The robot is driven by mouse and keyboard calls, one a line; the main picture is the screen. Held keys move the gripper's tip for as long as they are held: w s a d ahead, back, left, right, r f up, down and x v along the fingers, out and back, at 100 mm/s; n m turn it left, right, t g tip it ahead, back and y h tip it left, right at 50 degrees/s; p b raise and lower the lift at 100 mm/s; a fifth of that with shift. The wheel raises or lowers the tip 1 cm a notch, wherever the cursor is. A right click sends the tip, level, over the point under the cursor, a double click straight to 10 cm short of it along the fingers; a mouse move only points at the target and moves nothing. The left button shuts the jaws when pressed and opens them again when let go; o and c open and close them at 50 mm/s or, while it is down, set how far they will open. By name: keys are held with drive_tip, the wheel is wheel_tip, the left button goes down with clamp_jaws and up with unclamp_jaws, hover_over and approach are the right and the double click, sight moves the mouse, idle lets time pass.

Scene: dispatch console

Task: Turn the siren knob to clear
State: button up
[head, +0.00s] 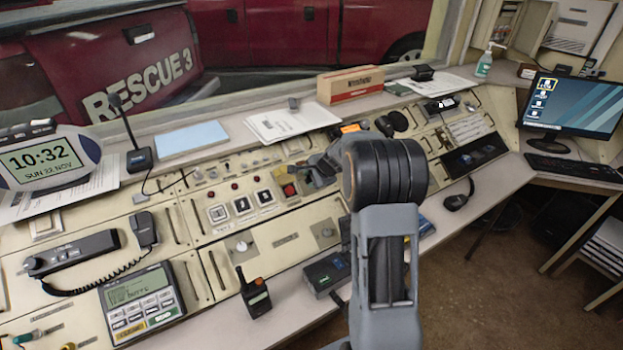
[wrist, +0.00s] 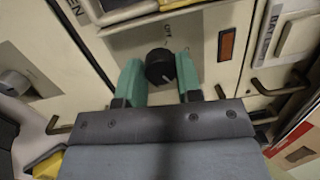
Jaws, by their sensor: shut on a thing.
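A round black knob (wrist: 159,64) sits on a grey-green plate on the console in the wrist view. My gripper (wrist: 160,80) has its two green fingers on either side of the knob, shut on it. A small light mark shows on the knob's near side, but its exact setting is hard to tell. In the head view my gripper (head: 318,172) is at the console's sloped panel, and the knob is hidden there by the gripper and arm.
A red button (head: 289,189) and several square switches (head: 242,205) lie left of my gripper. In the wrist view an orange-red indicator (wrist: 226,44) and a dark handle (wrist: 280,86) are right of the knob. A radio (head: 255,294) stands on the front ledge.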

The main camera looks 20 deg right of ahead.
idle(0.3)
drive_tip(key=o, duration=0.9)
drive_tip(key=shift+o, duration=0.2)
drive_tip(key=v, duration=1.3)
drive_tip(key=shift+s+d+r, duration=0.2)
drive_tip(key=shift+s+r, duration=0.05)
drive_tip(key=shift+s, duration=0.05)
